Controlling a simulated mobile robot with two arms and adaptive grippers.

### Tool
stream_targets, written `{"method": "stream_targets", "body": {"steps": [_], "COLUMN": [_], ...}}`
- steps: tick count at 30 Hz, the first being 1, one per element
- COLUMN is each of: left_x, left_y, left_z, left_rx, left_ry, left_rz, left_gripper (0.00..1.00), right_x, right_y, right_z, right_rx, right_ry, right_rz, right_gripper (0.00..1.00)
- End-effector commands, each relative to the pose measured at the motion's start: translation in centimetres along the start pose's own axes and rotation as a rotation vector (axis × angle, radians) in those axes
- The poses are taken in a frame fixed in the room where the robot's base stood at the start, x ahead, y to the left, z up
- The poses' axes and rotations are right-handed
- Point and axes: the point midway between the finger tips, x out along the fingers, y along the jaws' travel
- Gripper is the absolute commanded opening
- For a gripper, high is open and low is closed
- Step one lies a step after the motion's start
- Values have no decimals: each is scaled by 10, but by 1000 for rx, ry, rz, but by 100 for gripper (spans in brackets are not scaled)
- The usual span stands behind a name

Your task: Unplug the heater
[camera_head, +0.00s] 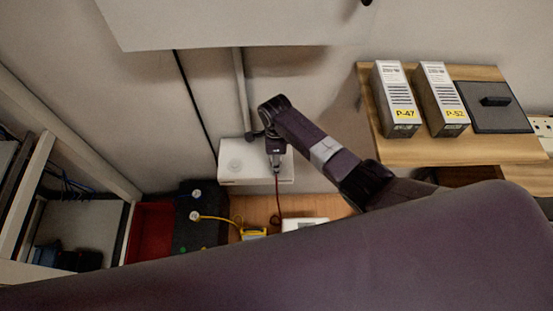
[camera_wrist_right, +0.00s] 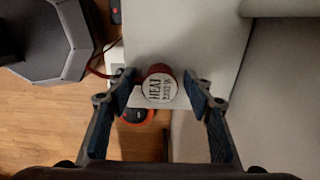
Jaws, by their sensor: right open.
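The heater plug is a round red-sided plug (camera_wrist_right: 161,87) with a pale cap lettered "HEAT"; the smaller text is hard to read. It sits over a pale surface in the right wrist view. My right gripper (camera_wrist_right: 160,77) is open, with one finger on each side of the plug and visible gaps. In the head view, my right gripper (camera_head: 276,150) is at the white wall box (camera_head: 234,172) and hides the plug there. A dark red cable (camera_head: 277,200) hangs below it. My left gripper is not in view.
A yellow cable (camera_head: 220,219) runs from a dark unit (camera_head: 187,215) at lower left. A white device (camera_head: 303,223) lies below the box. Boxes P-47 (camera_head: 398,100) and P-52 (camera_head: 443,98) stand on a wooden shelf (camera_head: 440,153) at right. Wooden floor (camera_wrist_right: 65,125) shows at lower left.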

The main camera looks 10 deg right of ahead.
Motion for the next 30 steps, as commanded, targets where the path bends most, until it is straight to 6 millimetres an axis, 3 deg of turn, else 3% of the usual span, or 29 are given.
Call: {"method": "stream_targets", "body": {"steps": [7,20,30], "left_x": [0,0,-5], "left_y": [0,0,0], "left_z": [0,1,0], "left_rx": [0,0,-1], "left_ry": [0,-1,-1], "left_rz": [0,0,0], "left_gripper": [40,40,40], "right_x": [0,0,-5], "right_y": [0,0,0], "right_z": [0,0,1], "right_rx": [0,0,0], "right_ry": [0,-1,-1], "right_rz": [0,0,0], "right_gripper": [46,0,0]}}
